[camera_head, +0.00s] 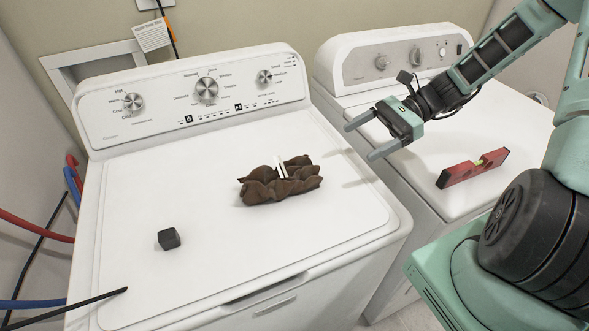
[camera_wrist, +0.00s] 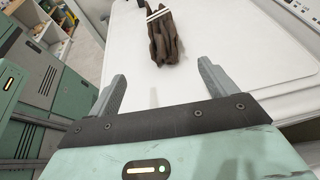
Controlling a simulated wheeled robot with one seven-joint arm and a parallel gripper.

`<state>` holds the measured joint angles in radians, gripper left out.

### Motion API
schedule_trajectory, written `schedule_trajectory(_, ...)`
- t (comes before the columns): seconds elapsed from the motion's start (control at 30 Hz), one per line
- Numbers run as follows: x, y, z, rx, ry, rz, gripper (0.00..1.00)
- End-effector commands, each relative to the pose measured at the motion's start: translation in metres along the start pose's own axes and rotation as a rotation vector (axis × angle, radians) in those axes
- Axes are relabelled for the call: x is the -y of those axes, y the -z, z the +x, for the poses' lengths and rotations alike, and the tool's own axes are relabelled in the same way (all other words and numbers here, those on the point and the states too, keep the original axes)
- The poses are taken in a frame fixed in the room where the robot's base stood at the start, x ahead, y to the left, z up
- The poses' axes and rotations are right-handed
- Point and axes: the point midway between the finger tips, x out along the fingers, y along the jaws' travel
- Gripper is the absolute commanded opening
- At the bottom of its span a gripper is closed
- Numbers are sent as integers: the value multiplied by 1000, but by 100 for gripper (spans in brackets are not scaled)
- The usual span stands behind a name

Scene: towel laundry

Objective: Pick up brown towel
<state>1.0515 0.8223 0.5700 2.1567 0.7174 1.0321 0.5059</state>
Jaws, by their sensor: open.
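The brown towel (camera_head: 262,191) lies bunched on the white lid of the left machine, with white stripes across its middle. It also shows in the wrist view (camera_wrist: 165,40), beyond the fingertips and between their lines. My gripper (camera_head: 359,138) is open and empty. It hangs above the gap between the two machines, to the right of the towel and apart from it. In the wrist view both fingers of my gripper (camera_wrist: 160,85) are spread wide with nothing between them.
A small dark cube (camera_head: 168,239) sits on the left machine (camera_head: 130,190), front left of the towel. A red level (camera_head: 473,168) lies on the right machine (camera_head: 430,195). Control panels rise at the back of both machines. The lid around the towel is mostly clear.

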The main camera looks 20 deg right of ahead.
Motion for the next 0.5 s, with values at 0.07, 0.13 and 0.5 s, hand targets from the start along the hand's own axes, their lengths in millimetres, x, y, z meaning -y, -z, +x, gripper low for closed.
schedule_trajectory(0.07,-1,-2,13,3,-5,-1,84)
schedule_trajectory(0.13,-1,-3,28,4,-7,0,84)
schedule_trajectory(0.5,-1,-2,100,1,-6,-2,84)
